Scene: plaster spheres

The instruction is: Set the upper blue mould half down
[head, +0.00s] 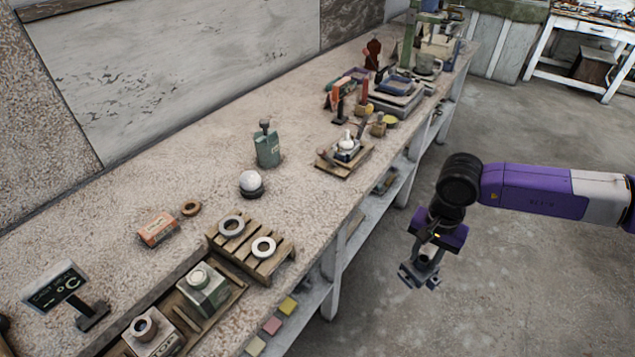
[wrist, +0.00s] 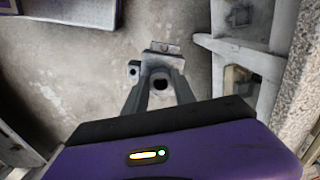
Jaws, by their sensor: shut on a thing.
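My gripper (head: 420,270) hangs over the floor, to the right of the bench and clear of it. It is shut on a small grey-blue piece, the upper blue mould half (head: 416,279), seen partly between the fingers. In the wrist view the fingers (wrist: 160,68) reach forward and the mould half (wrist: 161,47) shows pale at their tips; its underside is hidden. On the bench, a wooden board (head: 329,165) bears a grey-blue lower mould half (head: 346,156) with a white ball (head: 346,142) in it.
The speckled bench top (head: 300,200) has free room around the board. A green bottle (head: 267,148), a white ball on a dark stand (head: 251,182) and a slatted rack with rings (head: 282,262) stand nearer. Tools and trays crowd the far end. A shelf runs below the bench.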

